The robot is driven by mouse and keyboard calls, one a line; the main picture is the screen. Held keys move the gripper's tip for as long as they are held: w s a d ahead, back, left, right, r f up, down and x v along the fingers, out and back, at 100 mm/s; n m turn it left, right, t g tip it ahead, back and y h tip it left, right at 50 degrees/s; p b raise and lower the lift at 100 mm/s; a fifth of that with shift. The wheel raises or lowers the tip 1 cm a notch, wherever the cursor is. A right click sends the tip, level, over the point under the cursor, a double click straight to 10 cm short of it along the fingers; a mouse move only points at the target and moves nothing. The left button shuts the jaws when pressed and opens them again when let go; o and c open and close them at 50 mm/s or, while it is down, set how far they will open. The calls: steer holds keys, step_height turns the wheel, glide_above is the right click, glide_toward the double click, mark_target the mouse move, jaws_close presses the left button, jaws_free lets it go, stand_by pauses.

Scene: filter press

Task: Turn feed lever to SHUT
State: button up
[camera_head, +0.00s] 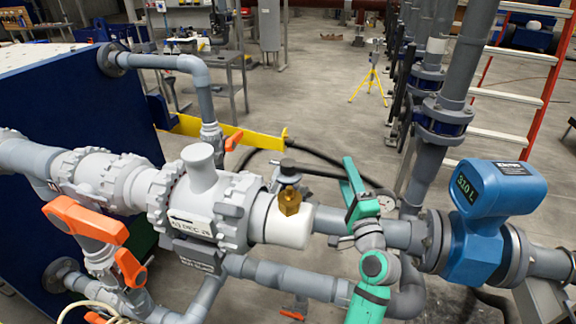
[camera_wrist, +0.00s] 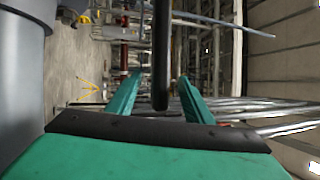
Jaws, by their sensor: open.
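The feed lever is a dark bar (camera_head: 318,169) lying roughly level on top of the pale valve body, above a brass fitting (camera_head: 289,202). My gripper (camera_head: 350,186) is at the bar's right end, with its teal fingers apart. In the wrist view a dark round bar (camera_wrist: 162,60), which looks like the lever, runs down between the two open fingers (camera_wrist: 160,90). Gaps show on both sides of it, and no clear contact is visible. The lever's far end is partly hidden by my gripper, and no SHUT mark can be read.
A blue flow meter (camera_head: 500,200) stands right of my arm on the same pipe line. An orange-handled valve (camera_head: 88,222) is at the left, below a grey pipe (camera_head: 165,62). Upright pipes (camera_head: 440,110) stand behind. Open floor (camera_head: 320,90) lies beyond.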

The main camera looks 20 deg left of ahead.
steer(key=c, duration=0.9)
steer(key=shift+s+f, duration=0.1)
